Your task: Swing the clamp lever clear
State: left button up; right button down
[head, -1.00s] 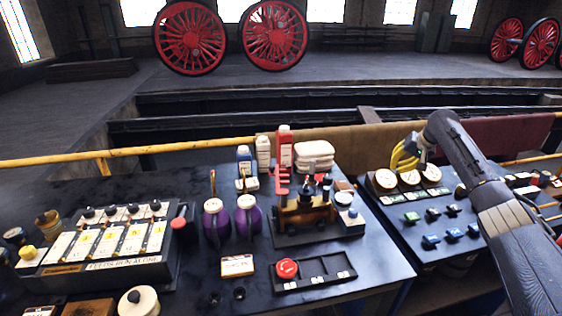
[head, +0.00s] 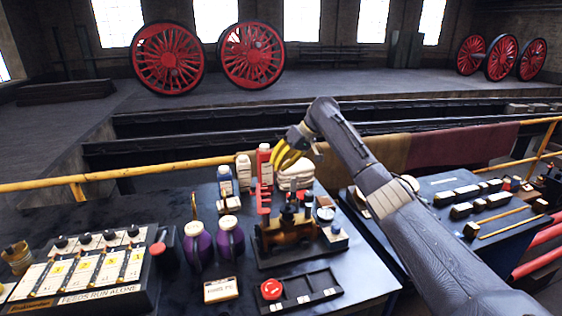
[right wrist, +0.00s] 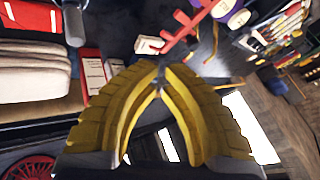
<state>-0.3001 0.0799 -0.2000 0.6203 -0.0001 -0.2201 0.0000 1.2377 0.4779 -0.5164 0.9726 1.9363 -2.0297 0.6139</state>
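My right gripper (head: 280,165) has yellow ribbed fingers and hangs above the back of the middle bench, beside the red bottle (head: 264,165) and the white stack (head: 297,178). In the right wrist view its fingers (right wrist: 158,80) lean together at the tips with nothing held between them. A small brass machine (head: 288,230) stands on a black base, with a red toothed piece (head: 264,200) upright behind its left end. The same red piece shows beyond the fingertips in the right wrist view (right wrist: 181,31), apart from them. I cannot pick out the clamp lever for certain. My left gripper is out of view.
Two purple jugs (head: 230,240) stand left of the machine. A black tray (head: 305,291) with a red button (head: 271,289) lies in front. A lever panel (head: 95,268) is at left. A yellow rail (head: 130,173) runs behind the bench.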

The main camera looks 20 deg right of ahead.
aim_at(260, 195)
jog(key=shift+w+a+f, duration=0.1)
jog(key=shift+a+f, duration=0.7)
jog(key=shift+a, duration=0.35)
jog(key=shift+w+a+f, duration=0.15)
jog(key=shift+a+f, duration=0.7)
jog(key=shift+a, duration=0.25)
jog(key=shift+w+a+f, duration=0.1)
jog(key=shift+a+f, duration=0.7)
jog(key=shift+a, duration=0.35)
jog(key=shift+s+a, duration=0.1)
jog(key=shift+a, duration=1.05)
